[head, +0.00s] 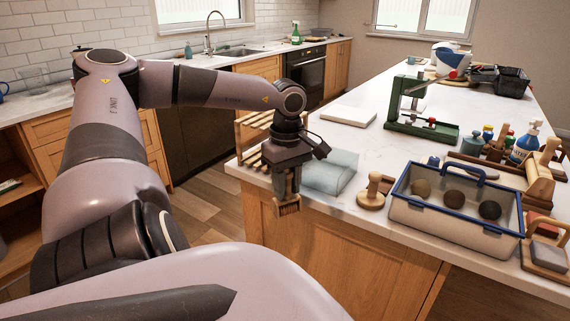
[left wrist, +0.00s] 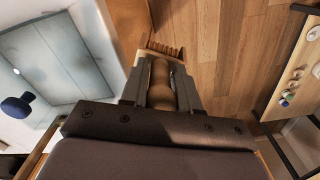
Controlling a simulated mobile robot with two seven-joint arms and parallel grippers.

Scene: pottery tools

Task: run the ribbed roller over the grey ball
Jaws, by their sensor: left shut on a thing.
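My left gripper (head: 287,192) is shut on the wooden handle of the ribbed roller (head: 288,208), in front of the counter's near-left edge. In the left wrist view the handle (left wrist: 161,85) lies between the fingers, and ribbed wood shows beyond the fingertips, over the floor. Three balls lie in a beige tray with a blue rim and handle (head: 447,220), right of the gripper: an olive-brown ball (head: 421,188), a brown ball (head: 454,199) and a dark ball (head: 490,210). The dark ball looks greyest, but the shade is hard to tell. The gripper is well apart from them.
A green press (head: 422,130), bottles and wooden tools stand behind the tray. A wooden rack (head: 262,135) is behind the gripper. Open floor (head: 215,205) lies left of the counter.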

